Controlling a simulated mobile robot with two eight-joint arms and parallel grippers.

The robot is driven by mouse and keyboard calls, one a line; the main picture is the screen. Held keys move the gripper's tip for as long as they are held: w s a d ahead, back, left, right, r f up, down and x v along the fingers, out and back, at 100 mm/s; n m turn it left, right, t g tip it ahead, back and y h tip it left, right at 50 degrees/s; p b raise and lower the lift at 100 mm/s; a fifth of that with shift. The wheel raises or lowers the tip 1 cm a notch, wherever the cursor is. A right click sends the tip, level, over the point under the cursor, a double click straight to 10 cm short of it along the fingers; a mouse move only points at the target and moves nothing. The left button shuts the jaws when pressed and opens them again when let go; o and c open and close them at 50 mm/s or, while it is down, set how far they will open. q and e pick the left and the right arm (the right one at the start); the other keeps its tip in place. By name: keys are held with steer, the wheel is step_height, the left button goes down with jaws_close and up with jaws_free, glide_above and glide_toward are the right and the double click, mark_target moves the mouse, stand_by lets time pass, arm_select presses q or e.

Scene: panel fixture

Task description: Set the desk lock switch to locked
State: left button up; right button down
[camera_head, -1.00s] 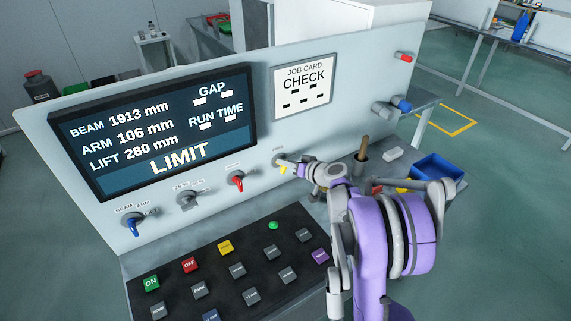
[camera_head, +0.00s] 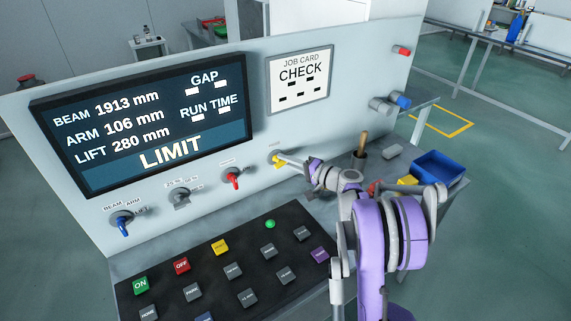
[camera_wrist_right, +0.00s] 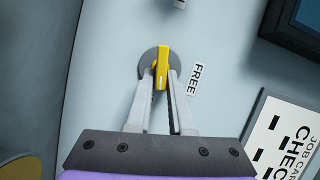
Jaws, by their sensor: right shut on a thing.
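The desk lock switch is a yellow knob (camera_head: 278,160) on a round grey base, at the right end of the row of switches under the screen. In the right wrist view the yellow knob (camera_wrist_right: 161,70) stands out from the panel, with a label reading FREE beside it. My right gripper (camera_head: 284,160) reaches in from the right. Its two fingers (camera_wrist_right: 163,80) are shut on the yellow knob, one on each side. Any other label around the knob is hidden or not readable. My left gripper is not in view.
A red switch (camera_head: 232,178), a grey switch (camera_head: 181,197) and a blue switch (camera_head: 123,224) sit to the left. A button board (camera_head: 225,275) lies below.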

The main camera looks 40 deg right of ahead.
steer(key=shift+f+m+t+b, duration=0.25)
steer(key=shift+m+t+b, duration=0.25)
steer(key=shift+m, duration=0.5)
steer(key=c, duration=0.9)
jaws_free()
steer(key=v, duration=1)
steer(key=shift+s+d+r, duration=0.1)
steer(key=shift+s+d, duration=0.15)
steer(key=shift+s, duration=0.15)
